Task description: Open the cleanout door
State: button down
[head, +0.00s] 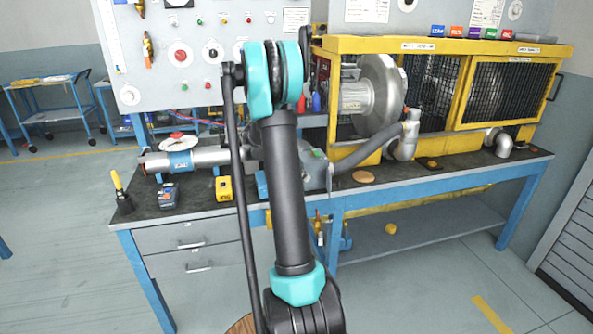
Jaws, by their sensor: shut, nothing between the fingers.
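The blower's silver scroll housing (372,97) sits inside a yellow frame on the bench, to the right of my arm. A mesh panel (497,92) closes the frame's right side, with a dark handle (555,87) at its right end. I cannot tell which part is the cleanout door; it may be hidden behind my arm. My arm rises through the middle of the head view and covers part of the bench and the blower's left side. My gripper does not show.
The blue-framed bench (445,181) has a dark top holding a silver pipe (205,157), a yellow box (223,188), a grey device (168,197) and a yellow-handled tool (117,182). A control panel (165,25) stands behind. Blue carts (50,100) stand at left. The floor in front is mostly clear.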

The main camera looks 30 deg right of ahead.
aim_at(329, 182)
jog(key=shift+s+d+f, duration=0.45)
jog(key=shift+d, duration=0.55)
jog(key=shift+s+d+f, duration=0.4)
jog(key=shift+s+d, duration=0.1)
jog(key=shift+d, duration=0.55)
jog(key=shift+s+d+f, duration=0.45)
jog(key=shift+d, duration=0.55)
jog(key=n+t, duration=0.1)
jog(key=s+d+n+t, duration=0.1)
jog(key=shift+s+n+h, duration=0.3)
jog(key=shift+n, duration=0.1)
jog(key=shift+s+d+n+t, duration=0.25)
jog(key=shift+d+n+t, duration=0.15)
jog(key=shift+d, duration=0.05)
